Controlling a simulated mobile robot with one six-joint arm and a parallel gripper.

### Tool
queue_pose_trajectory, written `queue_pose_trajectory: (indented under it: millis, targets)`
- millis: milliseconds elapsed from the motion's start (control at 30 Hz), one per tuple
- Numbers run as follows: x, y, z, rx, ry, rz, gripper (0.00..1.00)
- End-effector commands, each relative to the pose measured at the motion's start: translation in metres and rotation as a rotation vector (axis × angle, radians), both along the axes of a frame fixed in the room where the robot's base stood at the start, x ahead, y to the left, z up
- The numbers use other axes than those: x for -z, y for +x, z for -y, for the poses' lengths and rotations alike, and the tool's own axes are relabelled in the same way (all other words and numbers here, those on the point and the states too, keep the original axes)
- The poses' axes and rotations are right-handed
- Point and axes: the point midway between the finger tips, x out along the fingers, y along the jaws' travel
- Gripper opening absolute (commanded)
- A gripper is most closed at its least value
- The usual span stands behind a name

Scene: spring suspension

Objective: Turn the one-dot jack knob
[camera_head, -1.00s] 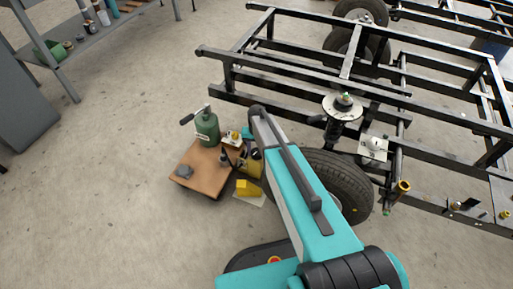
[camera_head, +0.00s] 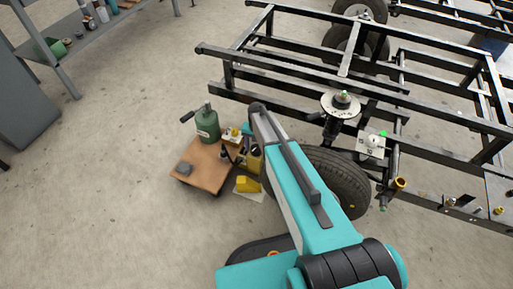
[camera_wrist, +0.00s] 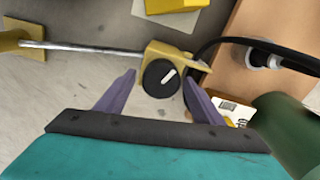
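A round black knob (camera_wrist: 161,79) with a white pointer line sits on a yellow jack body (camera_wrist: 165,54) in the wrist view. A metal rod (camera_wrist: 85,47) joins this body to a yellow plate (camera_wrist: 10,41) at the left. No dot mark can be made out on the knob. My gripper (camera_wrist: 159,72) is open, with one purple finger on each side of the knob. Clear gaps show between fingers and knob; I cannot tell the depth between them. In the head view my arm partly hides the yellow jack (camera_head: 253,165), and the knob cannot be made out.
A wooden cart (camera_head: 202,168) with a green bottle (camera_head: 207,124) stands left of the jack. A black hose (camera_wrist: 225,40) runs close to the right finger. A yellow block (camera_head: 247,184) lies in front. The tyre (camera_head: 345,178) and black frame (camera_head: 300,68) are at the right.

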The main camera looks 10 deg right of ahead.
Motion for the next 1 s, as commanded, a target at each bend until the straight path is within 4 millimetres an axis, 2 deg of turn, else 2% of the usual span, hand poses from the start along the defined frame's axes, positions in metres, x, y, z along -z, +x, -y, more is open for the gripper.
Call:
queue_pose_trajectory:
  millis: [300, 467, 667, 1000]
  targets:
    - [0.0, 0.0, -0.001, -0.002, 0.001, 0.0, 0.62]
    - [-0.007, 0.0, -0.001, -0.002, 0.001, 0.0, 0.62]
    - [-0.029, 0.0, -0.001, -0.002, 0.001, 0.002, 0.62]
    - [-0.083, -0.001, -0.001, -0.002, 0.0, 0.001, 0.62]
